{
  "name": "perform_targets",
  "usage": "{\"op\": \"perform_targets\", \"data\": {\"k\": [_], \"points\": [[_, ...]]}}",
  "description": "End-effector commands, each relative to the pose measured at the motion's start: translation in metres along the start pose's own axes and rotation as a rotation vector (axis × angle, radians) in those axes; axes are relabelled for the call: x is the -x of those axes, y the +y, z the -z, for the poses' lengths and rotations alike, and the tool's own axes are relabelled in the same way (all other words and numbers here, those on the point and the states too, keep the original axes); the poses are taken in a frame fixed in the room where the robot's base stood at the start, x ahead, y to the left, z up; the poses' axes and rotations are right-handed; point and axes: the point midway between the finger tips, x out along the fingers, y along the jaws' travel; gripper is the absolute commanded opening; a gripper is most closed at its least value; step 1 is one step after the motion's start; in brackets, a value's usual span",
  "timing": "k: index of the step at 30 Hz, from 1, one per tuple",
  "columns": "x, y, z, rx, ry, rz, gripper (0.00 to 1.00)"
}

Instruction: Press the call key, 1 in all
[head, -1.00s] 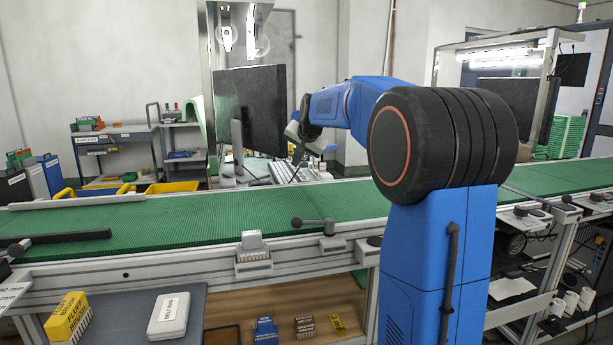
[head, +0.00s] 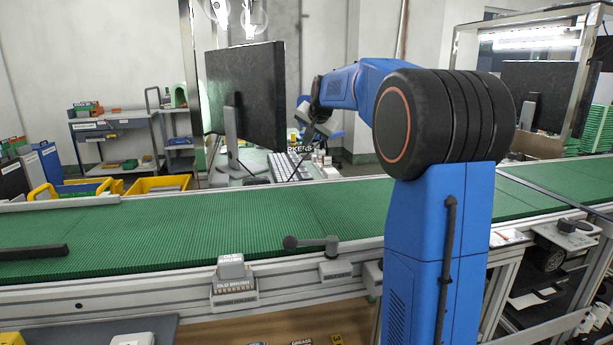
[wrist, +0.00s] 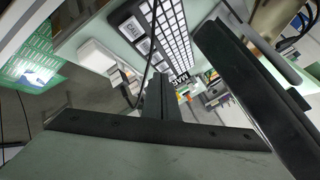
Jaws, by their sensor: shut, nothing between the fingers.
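A keyboard (head: 287,166) with pale keys lies on the desk behind the conveyor, right of a dark monitor (head: 245,97). In the head view, my gripper (head: 316,130) is small and dark, beyond the conveyor and close to the monitor's right side.
The green conveyor (head: 150,230) runs across between me and the desk, with a lever (head: 312,243) and an old brush box (head: 231,270) on its front rail. A pale box (wrist: 97,57) lies beside the keyboard. Yellow bins (head: 160,184) stand behind the conveyor, left.

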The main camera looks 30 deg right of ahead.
Motion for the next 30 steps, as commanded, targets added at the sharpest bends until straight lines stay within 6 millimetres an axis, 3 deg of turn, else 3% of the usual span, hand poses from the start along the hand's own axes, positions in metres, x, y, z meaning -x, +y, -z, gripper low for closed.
{"op": "perform_targets", "data": {"k": [30], "points": [[-0.06, 0.044, -0.044, 0.0, -0.001, 0.0, 0.0]]}}
